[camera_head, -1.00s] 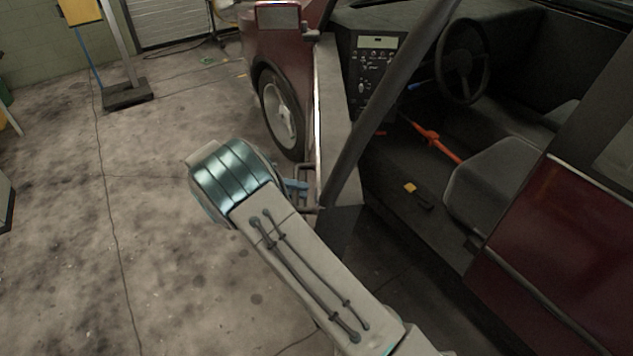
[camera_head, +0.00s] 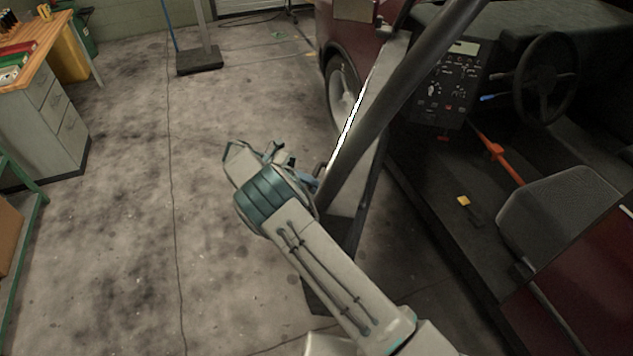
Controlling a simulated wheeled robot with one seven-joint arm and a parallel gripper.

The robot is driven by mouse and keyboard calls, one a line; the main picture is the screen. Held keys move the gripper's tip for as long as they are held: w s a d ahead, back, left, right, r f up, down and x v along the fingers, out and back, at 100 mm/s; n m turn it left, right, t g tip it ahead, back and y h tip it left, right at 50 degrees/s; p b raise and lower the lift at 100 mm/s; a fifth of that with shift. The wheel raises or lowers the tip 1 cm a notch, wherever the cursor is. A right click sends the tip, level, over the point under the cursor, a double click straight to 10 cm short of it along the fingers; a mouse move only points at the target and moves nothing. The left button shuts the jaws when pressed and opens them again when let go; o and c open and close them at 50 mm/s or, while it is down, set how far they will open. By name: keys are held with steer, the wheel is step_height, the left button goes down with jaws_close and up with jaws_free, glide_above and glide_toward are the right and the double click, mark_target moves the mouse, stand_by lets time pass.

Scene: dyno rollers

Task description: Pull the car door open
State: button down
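The car door (camera_head: 352,222) is seen nearly edge-on and stands swung out from the body, with the cabin in plain view. A thick dark bar (camera_head: 410,80), seemingly its window frame, slants up to the right. My arm reaches up from the bottom, and its wrist is left of the door. My gripper (camera_head: 277,153) shows only in part beyond the wrist. Its fingers are too hidden to tell whether they are apart or hold anything. I cannot tell whether the wrist touches the door.
The cabin holds a steering wheel (camera_head: 547,77), a seat (camera_head: 555,215) and an orange lever (camera_head: 497,152). The front wheel (camera_head: 343,92) is beyond the door. A workbench (camera_head: 45,125) stands at the left and a post base (camera_head: 199,61) at the back. The floor between is clear.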

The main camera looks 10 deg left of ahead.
steer(key=shift+w, duration=0.1)
steer(key=c, duration=1.4)
jaws_free()
steer(key=shift+c, duration=0.2)
steer(key=shift+a+r, duration=0.1)
